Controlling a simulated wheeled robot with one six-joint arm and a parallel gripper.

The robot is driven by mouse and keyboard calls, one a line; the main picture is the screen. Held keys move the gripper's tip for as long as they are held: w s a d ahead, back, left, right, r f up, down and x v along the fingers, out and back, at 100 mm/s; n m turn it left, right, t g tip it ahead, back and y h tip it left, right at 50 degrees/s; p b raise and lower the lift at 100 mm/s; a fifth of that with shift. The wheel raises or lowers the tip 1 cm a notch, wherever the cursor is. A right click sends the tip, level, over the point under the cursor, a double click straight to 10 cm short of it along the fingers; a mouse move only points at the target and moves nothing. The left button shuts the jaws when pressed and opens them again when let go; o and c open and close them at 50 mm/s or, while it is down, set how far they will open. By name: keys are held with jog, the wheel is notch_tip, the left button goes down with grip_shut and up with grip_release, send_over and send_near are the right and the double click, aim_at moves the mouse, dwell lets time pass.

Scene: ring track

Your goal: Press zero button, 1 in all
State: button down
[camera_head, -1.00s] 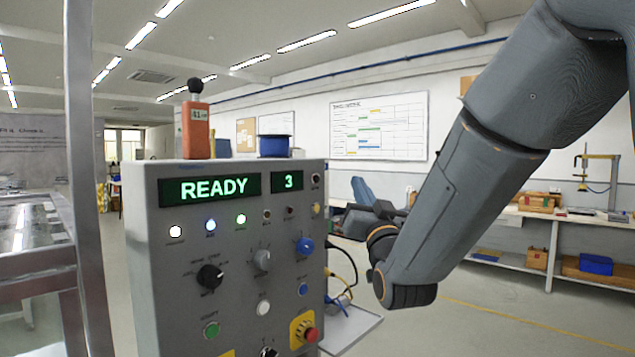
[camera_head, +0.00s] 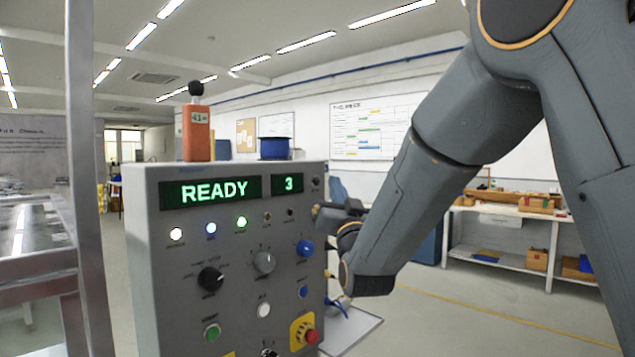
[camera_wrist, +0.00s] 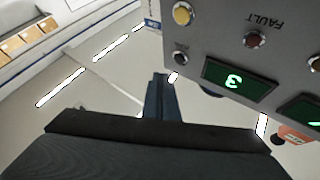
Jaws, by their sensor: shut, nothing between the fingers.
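The grey control panel (camera_head: 235,270) stands left of centre in the head view. Its displays read "READY" (camera_head: 213,191) and "3" (camera_head: 289,183). Its front carries a green button (camera_head: 211,332), a white button (camera_head: 263,310), a blue button (camera_head: 303,291) and a red mushroom button (camera_head: 311,336). Their labels are too small to read, so I cannot tell which is zero. My gripper (camera_head: 319,213) is shut and empty beside the panel's upper right edge. In the wrist view the closed fingers (camera_wrist: 160,78) show near the panel's "3" display (camera_wrist: 236,82).
An orange device (camera_head: 198,133) and a blue spool (camera_head: 273,148) stand on top. A metal frame (camera_head: 82,200) is at left. A workbench (camera_head: 500,215) is behind.

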jog(key=shift+w+a+b, duration=0.3)
jog(key=shift+w+a, duration=0.35)
jog(key=shift+a, duration=0.2)
jog(key=shift+f, duration=0.1)
dwell(1.5)
jog(key=shift+w+a+b, duration=0.25)
jog(key=shift+a+b, duration=0.1)
jog(key=shift+b, duration=0.05)
jog(key=shift+w+a, duration=0.25)
jog(key=shift+a, duration=0.05)
dwell(0.6)
jog(key=shift+s+d+b, duration=0.1)
jog(key=shift+d+b, duration=0.05)
jog(key=shift+b, duration=0.15)
jog(key=shift+s+d, duration=0.4)
jog(key=shift+d, duration=0.15)
jog(key=shift+s+d+b, duration=0.3)
jog(key=shift+s+d, duration=0.5)
jog(key=shift+d, duration=0.2)
jog(key=shift+s+d+b, duration=0.3)
jog(key=shift+s+d, duration=0.45)
jog(key=shift+d, duration=0.2)
